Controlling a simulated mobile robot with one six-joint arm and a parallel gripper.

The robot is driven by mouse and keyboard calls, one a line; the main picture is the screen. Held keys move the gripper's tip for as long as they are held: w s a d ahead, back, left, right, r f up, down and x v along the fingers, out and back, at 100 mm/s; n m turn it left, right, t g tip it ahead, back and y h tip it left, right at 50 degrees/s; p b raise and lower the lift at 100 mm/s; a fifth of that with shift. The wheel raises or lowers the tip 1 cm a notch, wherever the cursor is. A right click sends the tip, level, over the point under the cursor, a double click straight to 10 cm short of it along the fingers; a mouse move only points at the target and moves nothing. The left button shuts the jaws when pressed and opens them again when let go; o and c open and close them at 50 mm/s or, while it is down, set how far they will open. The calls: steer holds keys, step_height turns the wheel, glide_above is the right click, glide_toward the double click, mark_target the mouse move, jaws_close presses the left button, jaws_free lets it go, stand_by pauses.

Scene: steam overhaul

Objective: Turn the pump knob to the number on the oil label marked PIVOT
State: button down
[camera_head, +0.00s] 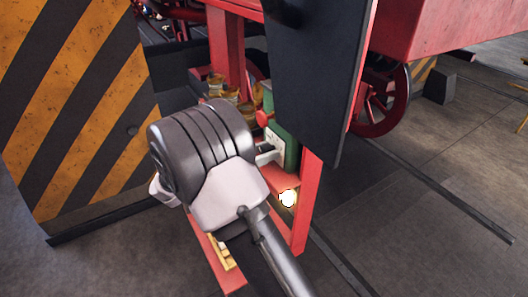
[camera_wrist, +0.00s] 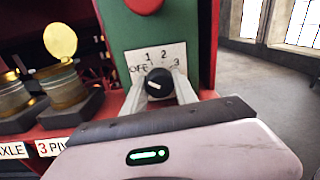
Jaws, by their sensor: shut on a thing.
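The green pump (camera_wrist: 195,30) carries a white dial plate (camera_wrist: 135,60) marked OFF, 1, 2 and 3; it also shows in the head view (camera_head: 290,150). The round black knob (camera_wrist: 158,78) sits below the numbers. A small white mark shows on its face, seemingly on the left side, but its exact setting is hard to read. My gripper (camera_wrist: 158,90) has one finger on each side of the knob and is shut on it. In the head view my gripper (camera_head: 268,153) reaches the pump's front. A label (camera_wrist: 55,146) on the red shelf reads "3 PIV", its end hidden by my gripper.
Oil cups with brass lids (camera_wrist: 62,85) stand left of the pump. Another label (camera_wrist: 12,151) reads "AXLE", partly cut off. A red knob (camera_wrist: 143,4) sits above the dial. A dark panel (camera_head: 318,70) hangs close to the pump's right. A striped barrier (camera_head: 75,110) stands left.

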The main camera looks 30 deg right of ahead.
steer(key=m+b, duration=0.1)
steer(key=m, duration=0.5)
steer(key=shift+f, duration=0.1)
steer(key=m+b, duration=0.3)
steer(key=m, duration=0.2)
steer(key=shift+b, duration=0.3)
steer(key=m+b, duration=0.5)
steer(key=m, duration=0.1)
steer(key=shift+f+t+b, duration=0.1)
steer(key=shift+t+b, duration=0.2)
steer(key=m+b, duration=0.4)
steer(key=shift+r+m+b, duration=0.2)
steer(key=shift+m+b, duration=0.45)
steer(key=shift+m, duration=0.05)
steer(key=c, duration=1)
jaws_free()
steer(key=shift+r, duration=0.15)
